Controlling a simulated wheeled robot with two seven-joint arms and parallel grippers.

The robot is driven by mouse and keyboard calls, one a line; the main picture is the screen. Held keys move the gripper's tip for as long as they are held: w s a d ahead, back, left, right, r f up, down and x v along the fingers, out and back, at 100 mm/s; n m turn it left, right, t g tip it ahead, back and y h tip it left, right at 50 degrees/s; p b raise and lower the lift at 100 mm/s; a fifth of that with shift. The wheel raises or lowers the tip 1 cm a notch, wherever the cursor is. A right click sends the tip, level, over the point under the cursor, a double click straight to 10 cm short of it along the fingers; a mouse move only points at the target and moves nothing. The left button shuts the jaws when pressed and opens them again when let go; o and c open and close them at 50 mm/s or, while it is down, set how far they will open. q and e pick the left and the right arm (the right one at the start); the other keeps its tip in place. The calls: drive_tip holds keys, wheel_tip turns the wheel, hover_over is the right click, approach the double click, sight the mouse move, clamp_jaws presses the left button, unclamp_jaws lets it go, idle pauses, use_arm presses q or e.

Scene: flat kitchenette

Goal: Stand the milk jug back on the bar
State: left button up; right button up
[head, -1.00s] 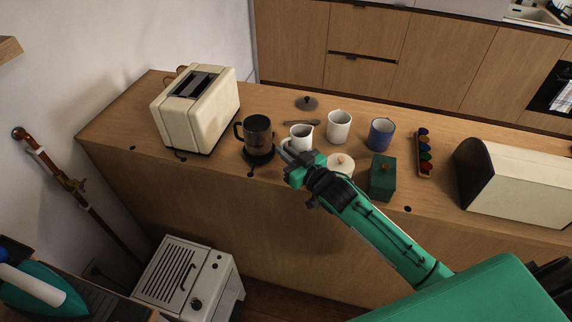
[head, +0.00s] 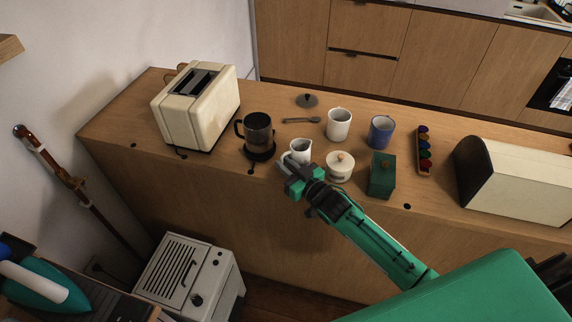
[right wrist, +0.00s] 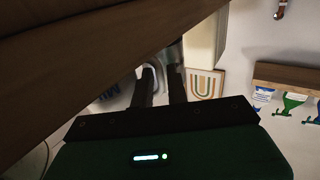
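The white milk jug (head: 300,150) is near the front edge of the bar (head: 250,95), between the dark coffee maker and a lidded cream pot. It looks upright, its dark opening facing up. My right gripper (head: 289,166) comes from the front right and holds the jug's near side. The gripper hides the jug's lower part, so I cannot tell whether its base touches the bar. In the right wrist view the two dark fingers (right wrist: 160,88) stand close around a pale piece between them. My left gripper is not in view.
Close by are the coffee maker (head: 258,133), cream pot (head: 340,166), green box (head: 382,176), white mug (head: 339,124), blue mug (head: 381,132) and spoon (head: 300,120). A toaster (head: 197,106) stands left, a bread bin (head: 515,180) right.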

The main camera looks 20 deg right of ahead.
drive_tip(key=shift+o, duration=1.1)
drive_tip(key=shift+r, duration=0.3)
drive_tip(key=b+v, duration=0.2)
drive_tip(key=v, duration=1)
drive_tip(key=shift+f, duration=0.15)
